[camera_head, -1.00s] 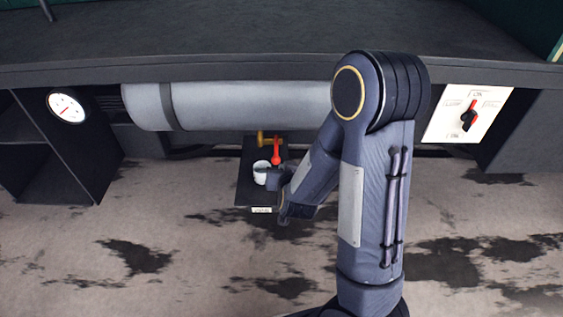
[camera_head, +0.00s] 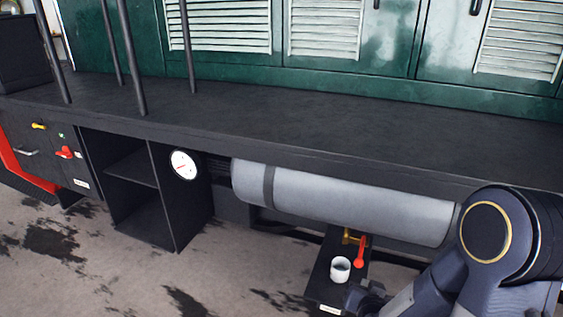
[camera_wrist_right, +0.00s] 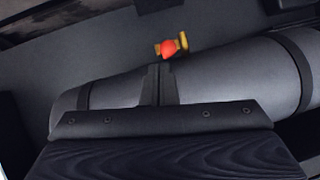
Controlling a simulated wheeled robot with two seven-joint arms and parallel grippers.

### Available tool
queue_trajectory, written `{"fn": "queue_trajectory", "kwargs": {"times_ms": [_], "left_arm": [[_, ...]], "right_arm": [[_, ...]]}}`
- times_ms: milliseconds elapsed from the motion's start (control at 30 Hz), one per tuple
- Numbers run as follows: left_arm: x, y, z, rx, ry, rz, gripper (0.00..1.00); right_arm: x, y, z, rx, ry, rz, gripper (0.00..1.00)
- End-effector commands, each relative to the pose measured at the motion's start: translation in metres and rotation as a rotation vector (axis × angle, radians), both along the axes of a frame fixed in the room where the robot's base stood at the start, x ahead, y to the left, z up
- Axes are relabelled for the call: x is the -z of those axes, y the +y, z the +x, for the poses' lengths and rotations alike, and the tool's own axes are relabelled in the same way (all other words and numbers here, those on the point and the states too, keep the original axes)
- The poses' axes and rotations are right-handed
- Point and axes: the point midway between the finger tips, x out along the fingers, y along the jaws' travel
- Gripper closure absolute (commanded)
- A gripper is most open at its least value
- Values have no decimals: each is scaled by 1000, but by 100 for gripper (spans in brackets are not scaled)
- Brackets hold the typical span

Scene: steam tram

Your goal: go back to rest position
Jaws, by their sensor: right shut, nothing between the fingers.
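I cannot tell whether the gripper touches the cup. My left gripper is in neither view.
The dark tram deck edge (camera_head: 330,160) runs above the tank. A white gauge (camera_head: 183,165) sits beside open dark shelves (camera_head: 130,185). Dark posts (camera_head: 124,55) rise from the deck. The stained floor in front is clear.

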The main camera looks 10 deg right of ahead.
Motion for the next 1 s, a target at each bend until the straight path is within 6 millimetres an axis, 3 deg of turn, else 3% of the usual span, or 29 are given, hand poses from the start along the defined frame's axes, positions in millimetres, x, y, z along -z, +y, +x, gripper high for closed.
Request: {"fn": "queue_trajectory", "kwargs": {"times_ms": [167, 267, 500, 933, 1000], "left_arm": [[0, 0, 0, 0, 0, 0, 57], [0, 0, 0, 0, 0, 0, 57], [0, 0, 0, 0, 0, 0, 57], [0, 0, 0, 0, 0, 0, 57], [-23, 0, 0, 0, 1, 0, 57]], "right_arm": [[-20, 19, -3, -74, 28, 159, 100], [-43, 41, -14, -179, 70, 283, 100], [-94, 81, -81, -443, 225, 404, 100], [-115, 85, -194, -588, 476, 328, 100], [-137, 85, -196, -592, 491, 327, 100]]}}
